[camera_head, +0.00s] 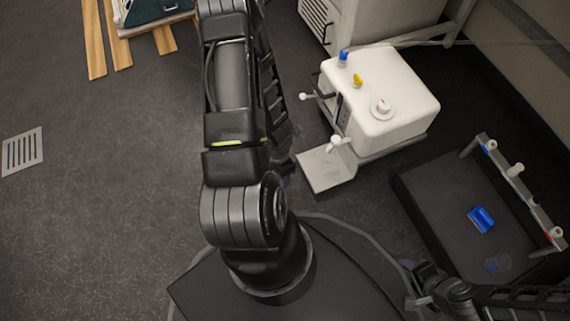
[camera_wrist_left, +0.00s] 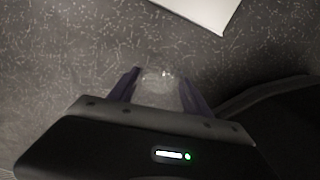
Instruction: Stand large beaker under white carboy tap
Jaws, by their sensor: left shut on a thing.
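The white carboy (camera_head: 400,88) stands at the upper right in the head view. Its white tap (camera_head: 338,143) sticks out over a pale flat plate (camera_head: 322,170). My left gripper (camera_head: 286,168) is mostly hidden behind my left arm, just left of the plate. In the left wrist view my left gripper (camera_wrist_left: 159,86) is shut on a clear beaker (camera_wrist_left: 157,77), with a dark purple finger on either side. The beaker is apart from the plate, whose pale corner (camera_wrist_left: 203,12) shows above it. My right gripper (camera_head: 430,287) is at the lower right; its jaw state is unclear.
A dark tray (camera_head: 433,188) with a raised rail (camera_head: 520,185) lies at the right. It holds a blue object (camera_head: 481,219) and a clear round object (camera_head: 498,262). A pale cabinet (camera_head: 375,22) stands behind the carboy. The floor at left is clear around a grate (camera_head: 22,150).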

